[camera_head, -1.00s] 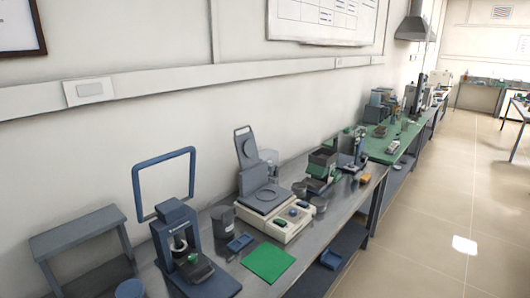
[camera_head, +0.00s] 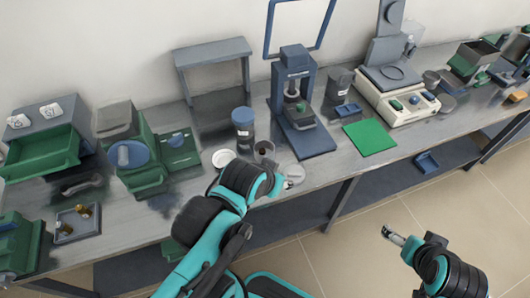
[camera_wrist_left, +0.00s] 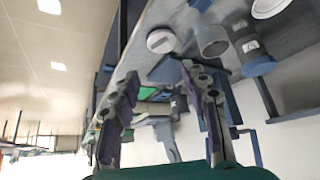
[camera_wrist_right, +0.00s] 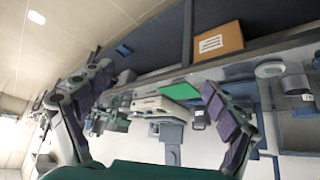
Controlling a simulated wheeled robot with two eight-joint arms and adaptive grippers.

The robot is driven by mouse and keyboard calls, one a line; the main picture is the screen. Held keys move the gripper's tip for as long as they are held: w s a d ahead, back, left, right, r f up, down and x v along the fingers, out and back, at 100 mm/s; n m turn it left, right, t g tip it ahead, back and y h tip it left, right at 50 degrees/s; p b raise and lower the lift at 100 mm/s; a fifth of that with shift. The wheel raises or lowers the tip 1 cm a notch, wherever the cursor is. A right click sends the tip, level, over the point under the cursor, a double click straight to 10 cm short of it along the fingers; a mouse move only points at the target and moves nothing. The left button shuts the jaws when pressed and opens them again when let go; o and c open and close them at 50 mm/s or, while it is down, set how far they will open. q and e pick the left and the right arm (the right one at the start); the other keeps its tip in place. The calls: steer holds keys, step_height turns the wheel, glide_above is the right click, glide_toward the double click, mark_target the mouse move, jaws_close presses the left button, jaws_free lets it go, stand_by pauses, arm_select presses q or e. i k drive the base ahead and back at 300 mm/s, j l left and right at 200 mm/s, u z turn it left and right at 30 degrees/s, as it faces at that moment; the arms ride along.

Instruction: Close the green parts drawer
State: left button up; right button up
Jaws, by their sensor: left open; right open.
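A green drawer (camera_head: 42,155) stands pulled out at the far left of the bench in the head view, below a grey-blue top with two white-labelled items on it. Another green block (camera_head: 20,245) is cut off at the lower left edge; I cannot tell whether it is a drawer. My left gripper (camera_head: 288,178) is over the bench's front edge, well right of the green drawer; its parted, empty fingers show in the left wrist view (camera_wrist_left: 160,78). My right gripper (camera_head: 392,236) is in front of the bench over the floor, with parted, empty fingers in the right wrist view (camera_wrist_right: 156,78).
Between the drawer and my left gripper stand a green machine with a blue disc (camera_head: 128,155), a small tray with brass pieces (camera_head: 78,222) and a blue-lidded jar (camera_head: 243,125). A blue press (camera_head: 300,110) and green mat (camera_head: 370,137) are further right. The floor in front is open.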

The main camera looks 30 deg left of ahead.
mark_target(55, 150)
steer(key=u, duration=2.8)
steer(key=i+j+z, duration=0.3)
steer(key=j+z, duration=0.2)
